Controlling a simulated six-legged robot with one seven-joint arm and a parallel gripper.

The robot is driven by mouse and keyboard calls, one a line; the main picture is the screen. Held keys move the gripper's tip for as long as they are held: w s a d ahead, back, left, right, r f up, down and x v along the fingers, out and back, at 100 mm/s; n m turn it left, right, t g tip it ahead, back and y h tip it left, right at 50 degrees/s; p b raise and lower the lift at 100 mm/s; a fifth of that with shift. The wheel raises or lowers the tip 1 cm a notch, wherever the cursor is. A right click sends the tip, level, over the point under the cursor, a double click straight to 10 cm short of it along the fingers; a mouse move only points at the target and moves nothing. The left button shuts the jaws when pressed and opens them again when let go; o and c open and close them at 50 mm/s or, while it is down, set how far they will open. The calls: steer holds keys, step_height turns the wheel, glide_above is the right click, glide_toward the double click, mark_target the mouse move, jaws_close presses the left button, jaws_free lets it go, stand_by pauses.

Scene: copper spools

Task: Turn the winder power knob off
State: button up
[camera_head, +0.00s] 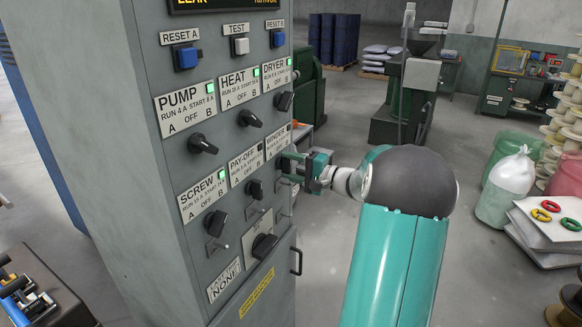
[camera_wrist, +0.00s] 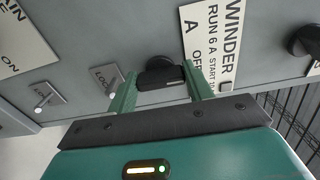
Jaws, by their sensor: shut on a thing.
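The winder knob (camera_wrist: 161,76) is a black rotary knob beside its white WINDER label (camera_wrist: 212,45) in the wrist view. My gripper (camera_wrist: 160,88) has its two green fingers on either side of the knob and is shut on it. In the head view my gripper (camera_head: 289,167) is at the right end of the middle row on the grey cabinet (camera_head: 130,190), just below the WINDER label (camera_head: 278,141). There my gripper hides the knob. I cannot tell which mark the knob points at.
Close by are the pay-off knob (camera_head: 254,189), the dryer knob (camera_head: 284,101) and the screw knob (camera_head: 215,222). The pump, heat, dryer and screw lamps are green. A cabinet door handle (camera_head: 296,261) sticks out below.

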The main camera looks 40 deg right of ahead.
stand_by(0.4)
steer(key=o, duration=1)
steer(key=v, duration=1.3)
steer(key=shift+s, duration=0.4)
